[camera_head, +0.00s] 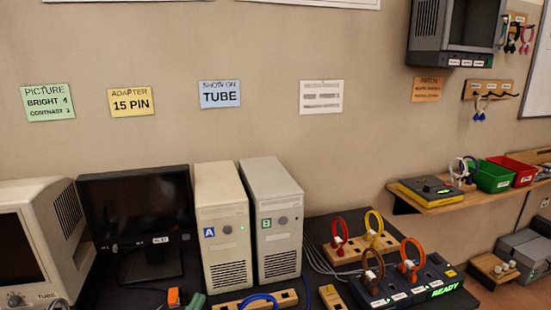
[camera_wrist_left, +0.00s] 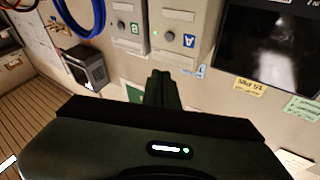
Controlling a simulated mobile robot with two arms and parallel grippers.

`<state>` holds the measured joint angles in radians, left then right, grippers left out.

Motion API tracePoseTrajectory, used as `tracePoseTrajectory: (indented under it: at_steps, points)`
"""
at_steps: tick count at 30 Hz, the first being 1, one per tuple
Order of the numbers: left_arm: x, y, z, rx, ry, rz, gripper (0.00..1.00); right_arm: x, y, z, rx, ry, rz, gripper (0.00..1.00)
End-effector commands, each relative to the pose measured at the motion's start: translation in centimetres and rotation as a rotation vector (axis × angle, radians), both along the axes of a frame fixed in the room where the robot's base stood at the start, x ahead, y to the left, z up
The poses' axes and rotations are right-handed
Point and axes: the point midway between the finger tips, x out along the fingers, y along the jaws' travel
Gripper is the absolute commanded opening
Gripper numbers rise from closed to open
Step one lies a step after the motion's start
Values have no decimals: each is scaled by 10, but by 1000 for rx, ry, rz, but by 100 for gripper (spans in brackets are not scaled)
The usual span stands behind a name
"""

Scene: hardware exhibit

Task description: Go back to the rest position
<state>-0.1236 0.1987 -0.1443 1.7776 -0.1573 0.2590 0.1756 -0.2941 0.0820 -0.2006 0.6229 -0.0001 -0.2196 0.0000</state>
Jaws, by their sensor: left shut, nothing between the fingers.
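My left gripper (camera_wrist_left: 160,76) shows in the left wrist view as dark fingers, shut and empty. They point toward the wall and the white computer towers, touching nothing that I can make out. In the head view a small grey-green piece (camera_head: 195,300) pokes up at the bottom edge, in front of tower A; I cannot tell for certain whether it is my gripper's tip. My right gripper is not in view.
Tower A (camera_head: 222,228) and tower B (camera_head: 272,220) stand beside a black monitor (camera_head: 138,215). A beige CRT (camera_head: 40,240) is at left. A dark box (camera_head: 405,280) with looped cables is at right. An orange block (camera_head: 173,297) lies in front. A wall shelf (camera_head: 440,203) is at right.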

Motion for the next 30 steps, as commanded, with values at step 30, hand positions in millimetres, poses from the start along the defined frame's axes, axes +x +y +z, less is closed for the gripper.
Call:
tracePoseTrajectory:
  at_steps: [30]
  points:
    - [-245, 28, -162, 161, 1383, 210, 0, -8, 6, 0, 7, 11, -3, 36]
